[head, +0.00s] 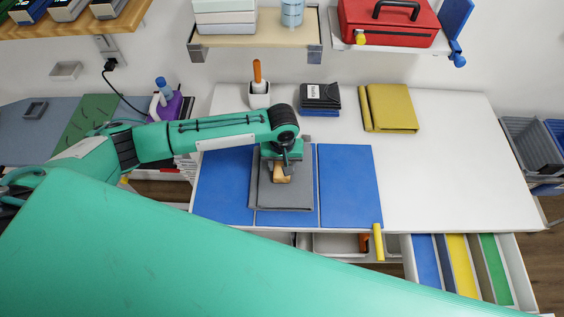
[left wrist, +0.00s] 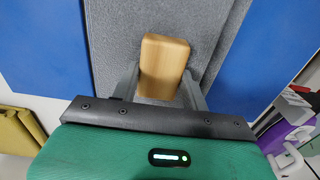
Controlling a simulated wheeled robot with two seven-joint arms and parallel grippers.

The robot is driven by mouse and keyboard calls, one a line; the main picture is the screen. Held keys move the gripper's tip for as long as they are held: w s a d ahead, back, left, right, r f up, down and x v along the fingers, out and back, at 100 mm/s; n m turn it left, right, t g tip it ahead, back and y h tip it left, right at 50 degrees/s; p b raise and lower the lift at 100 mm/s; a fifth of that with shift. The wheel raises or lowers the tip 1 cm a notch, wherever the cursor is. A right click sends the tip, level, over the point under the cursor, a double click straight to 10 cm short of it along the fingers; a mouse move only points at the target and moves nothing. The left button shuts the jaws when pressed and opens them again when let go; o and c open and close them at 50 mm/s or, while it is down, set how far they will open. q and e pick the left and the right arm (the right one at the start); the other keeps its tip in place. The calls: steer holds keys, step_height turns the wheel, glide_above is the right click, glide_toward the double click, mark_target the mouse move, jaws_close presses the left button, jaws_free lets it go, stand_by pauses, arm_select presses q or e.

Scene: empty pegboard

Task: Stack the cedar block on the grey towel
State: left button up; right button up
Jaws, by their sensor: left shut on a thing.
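The cedar block (head: 281,179) is a small light-wood block held in my left gripper (head: 280,170). The jaws are shut on its sides, which also shows in the left wrist view, with the block (left wrist: 163,62) between the fingers of the gripper (left wrist: 162,84). The grey towel (head: 288,198) lies folded on blue panels on the white table, directly under the block. It fills the background behind the block in the left wrist view (left wrist: 108,40). I cannot tell whether the block touches the towel. My right gripper is not in view.
Blue panels (head: 350,185) lie around the towel. A white cup with an orange-handled tool (head: 259,95), dark folded items (head: 320,97) and a yellow folded cloth (head: 390,108) stand behind. An open drawer (head: 405,250) juts out in front. The table's right side is clear.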

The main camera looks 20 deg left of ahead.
arm_select(q)
steer(key=shift+f, duration=0.15)
steer(key=o, duration=1)
steer(key=shift+r, duration=0.4)
step_height(320, 180, up, 12)
steer(key=b, duration=0.4)
steer(key=shift+f, duration=0.1)
